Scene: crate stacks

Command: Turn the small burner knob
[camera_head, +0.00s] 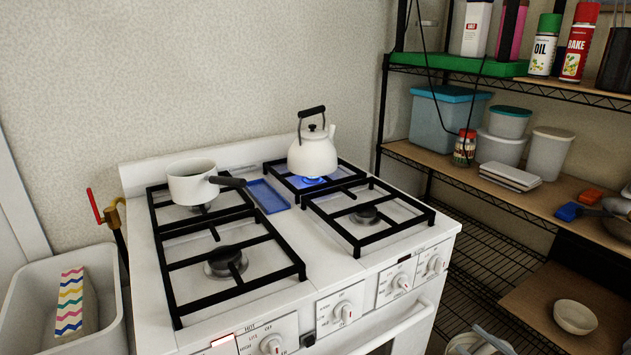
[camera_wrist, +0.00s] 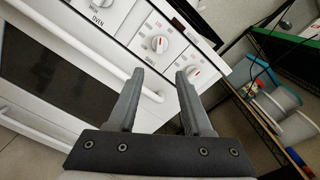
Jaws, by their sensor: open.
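A white stove (camera_head: 205,300) has a row of round white knobs with red marks on its front panel. Two knobs sit close together at the right end, a left one (camera_head: 401,283) and a right one (camera_head: 435,264). In the wrist view the same pair shows as a left knob (camera_wrist: 160,43) and a right knob (camera_wrist: 193,71), with labels too small to read surely. My gripper (camera_wrist: 158,75) is open and empty, its fingers pointing at the panel. The left of the pair lies beyond the gap between the fingertips, and neither finger visibly touches it.
A white oven handle (camera_wrist: 70,45) runs below the knobs, passing behind my fingers. A kettle (camera_head: 312,152) stands over a blue flame (camera_head: 313,181); a pot (camera_head: 193,186) sits at back left. Loaded wire shelves (camera_head: 480,160) stand right of the stove.

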